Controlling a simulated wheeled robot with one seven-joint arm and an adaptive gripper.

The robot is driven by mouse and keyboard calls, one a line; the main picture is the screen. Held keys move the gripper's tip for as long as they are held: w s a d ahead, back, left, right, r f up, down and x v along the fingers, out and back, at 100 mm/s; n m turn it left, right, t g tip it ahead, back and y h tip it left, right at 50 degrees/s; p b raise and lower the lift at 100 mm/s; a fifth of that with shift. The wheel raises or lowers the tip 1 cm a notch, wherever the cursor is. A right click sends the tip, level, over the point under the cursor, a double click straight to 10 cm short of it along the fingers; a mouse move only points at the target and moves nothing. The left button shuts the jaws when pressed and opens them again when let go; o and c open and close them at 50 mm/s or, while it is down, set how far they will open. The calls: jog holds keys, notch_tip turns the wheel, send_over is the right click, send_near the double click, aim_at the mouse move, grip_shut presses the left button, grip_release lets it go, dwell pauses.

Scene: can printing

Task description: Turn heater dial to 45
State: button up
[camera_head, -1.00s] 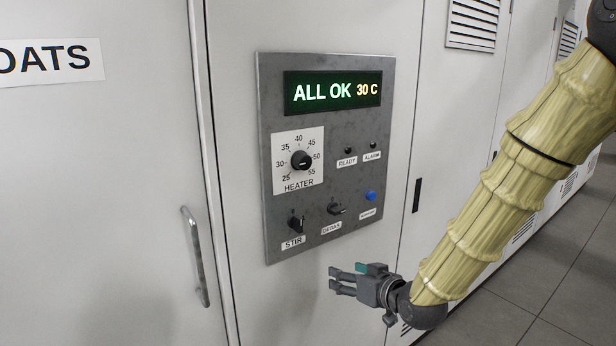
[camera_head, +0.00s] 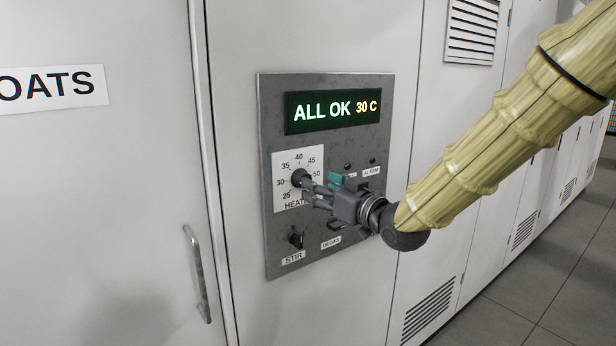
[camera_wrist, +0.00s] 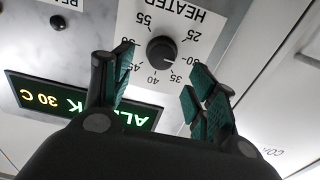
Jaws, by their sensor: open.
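The heater dial (camera_head: 299,178) is a round black knob on a white scale plate marked 25 to 55, set in the grey control panel (camera_head: 268,240). The wrist view shows the dial (camera_wrist: 161,49) upside down, between and beyond my two green-padded fingers. My gripper (camera_head: 310,190) is open in front of the dial, with its fingers spread to either side. In the wrist view my gripper (camera_wrist: 163,78) shows a gap between each finger and the knob. The display (camera_head: 333,110) reads "ALL OK 30 C".
The stir knob (camera_head: 296,238) sits below the dial. A cabinet handle (camera_head: 197,273) is at left. The space in front of the lower cabinet doors is clear.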

aim_at(296, 176)
jog(key=p+x, duration=0.1)
jog(key=x, duration=0.5)
jog(key=shift+p, duration=0.35)
jog(key=shift+a, duration=0.1)
